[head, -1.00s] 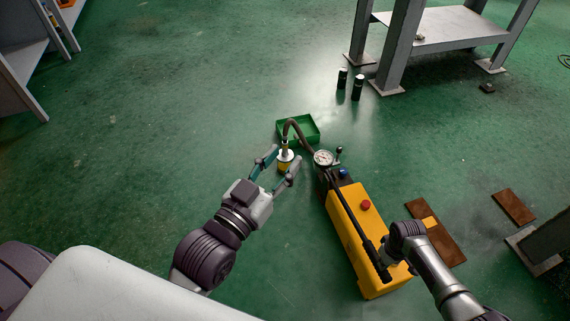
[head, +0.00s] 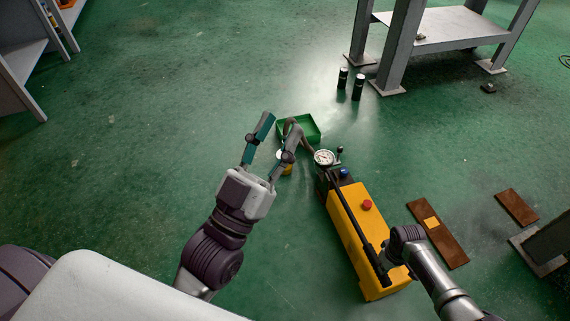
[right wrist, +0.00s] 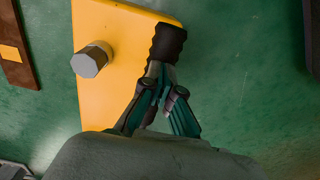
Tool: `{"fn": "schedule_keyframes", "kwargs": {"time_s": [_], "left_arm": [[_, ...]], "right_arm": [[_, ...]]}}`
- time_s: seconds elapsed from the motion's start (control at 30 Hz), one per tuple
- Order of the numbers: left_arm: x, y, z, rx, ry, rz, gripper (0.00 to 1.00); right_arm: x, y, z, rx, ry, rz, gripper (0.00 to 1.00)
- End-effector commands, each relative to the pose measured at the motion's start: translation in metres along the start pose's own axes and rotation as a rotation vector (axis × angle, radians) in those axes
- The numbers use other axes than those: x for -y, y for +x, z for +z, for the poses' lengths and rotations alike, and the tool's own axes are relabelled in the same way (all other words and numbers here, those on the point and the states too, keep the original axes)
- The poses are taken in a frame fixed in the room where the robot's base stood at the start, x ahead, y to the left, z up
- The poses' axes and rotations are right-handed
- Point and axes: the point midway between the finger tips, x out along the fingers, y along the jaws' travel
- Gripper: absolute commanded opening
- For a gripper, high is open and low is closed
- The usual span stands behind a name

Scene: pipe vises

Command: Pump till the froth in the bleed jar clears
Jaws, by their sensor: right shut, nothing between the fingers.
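The yellow hand pump (head: 352,225) stands on the floor, with a round gauge (head: 324,157) at its far end. Its dark lever (head: 354,222) lies along the body. The bleed jar (head: 286,169), a small yellowish vessel, is left of the gauge and partly hidden by a finger of my left gripper; its froth cannot be made out. My left gripper (head: 278,132) is open and empty above the jar. My right gripper (right wrist: 160,85) is shut at the lever's black grip (right wrist: 167,43), with nothing seen between its fingers.
A green tray (head: 313,130) lies just beyond the jar, and a dark hose (head: 303,138) curves toward the gauge. Two dark cans (head: 358,87) stand by a grey table (head: 440,27). Brown planks (head: 438,234) lie right of the pump.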

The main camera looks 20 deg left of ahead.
Motion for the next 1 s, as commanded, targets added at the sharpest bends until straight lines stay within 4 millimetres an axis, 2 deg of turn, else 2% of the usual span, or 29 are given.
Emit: {"fn": "schedule_keyframes", "kwargs": {"time_s": [0.3,0.67,0.77,1.0], "left_arm": [[-0.003,-0.003,-0.024,-0.148,-0.007,0.006,0.40],[-0.003,-0.003,-0.026,-0.159,-0.007,0.006,0.40],[-0.002,-0.001,-0.020,-0.113,-0.005,0.004,0.40],[0.003,0.000,0.018,0.120,0.005,-0.005,0.40]], "right_arm": [[-0.001,0.009,0.002,0.003,0.001,0.001,0.00],[0.000,0.010,0.003,0.004,0.001,0.000,0.00],[0.000,0.006,0.003,0.004,0.001,0.000,0.00],[0.000,-0.005,0.001,0.003,0.001,0.000,0.00]]}}
